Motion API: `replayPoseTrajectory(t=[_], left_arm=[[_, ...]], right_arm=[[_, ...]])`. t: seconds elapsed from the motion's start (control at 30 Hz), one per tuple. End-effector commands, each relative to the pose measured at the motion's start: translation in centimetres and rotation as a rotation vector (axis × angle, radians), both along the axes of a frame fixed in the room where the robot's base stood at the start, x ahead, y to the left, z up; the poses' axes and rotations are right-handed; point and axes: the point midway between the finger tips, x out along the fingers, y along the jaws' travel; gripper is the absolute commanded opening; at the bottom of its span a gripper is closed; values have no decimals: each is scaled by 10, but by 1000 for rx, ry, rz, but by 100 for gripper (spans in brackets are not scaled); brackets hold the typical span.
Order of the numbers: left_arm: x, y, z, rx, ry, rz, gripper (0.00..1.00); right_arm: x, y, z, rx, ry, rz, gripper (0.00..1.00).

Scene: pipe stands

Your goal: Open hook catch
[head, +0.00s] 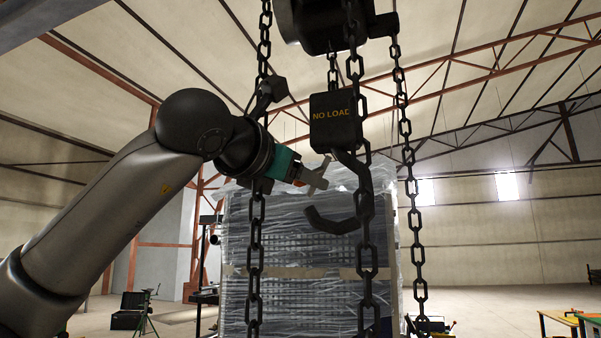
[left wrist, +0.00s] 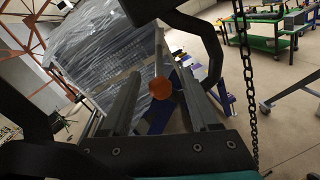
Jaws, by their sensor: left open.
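A dark hook (head: 333,222) hangs below a black block (head: 336,120) marked "NO LOAD" in the head view. Its open side faces left. My left gripper (head: 320,175) is open, just left of the hook's upper part, below the block. I cannot tell whether it touches the hook. In the left wrist view, the two fingers of my left gripper (left wrist: 160,78) stand apart. A small orange round part (left wrist: 162,88) shows between them; I cannot tell what it belongs to. A dark curved piece (left wrist: 205,32), probably the hook, crosses above the fingers.
Hanging chains (head: 405,130) run down on both sides of the hook, and one passes in front of it. A dark hoist body (head: 320,22) is above. A plastic-wrapped stack (head: 290,285) stands behind. A green workbench (left wrist: 265,38) is farther off.

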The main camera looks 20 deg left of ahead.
Motion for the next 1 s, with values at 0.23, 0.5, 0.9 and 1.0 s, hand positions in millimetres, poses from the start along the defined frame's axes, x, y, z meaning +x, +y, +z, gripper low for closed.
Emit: replayPoseTrajectory(t=[0.23,0.5,0.9,1.0], left_arm=[[0,0,0,0,0,-1,51],[0,0,0,0,0,-1,20],[-1,0,0,-1,1,-1,0],[-1,0,0,-1,1,-1,0]], right_arm=[[1,0,0,-1,-1,0,50],[1,0,0,-1,-1,-1,50],[1,0,0,0,-2,-1,50],[1,0,0,-1,-2,0,50]])
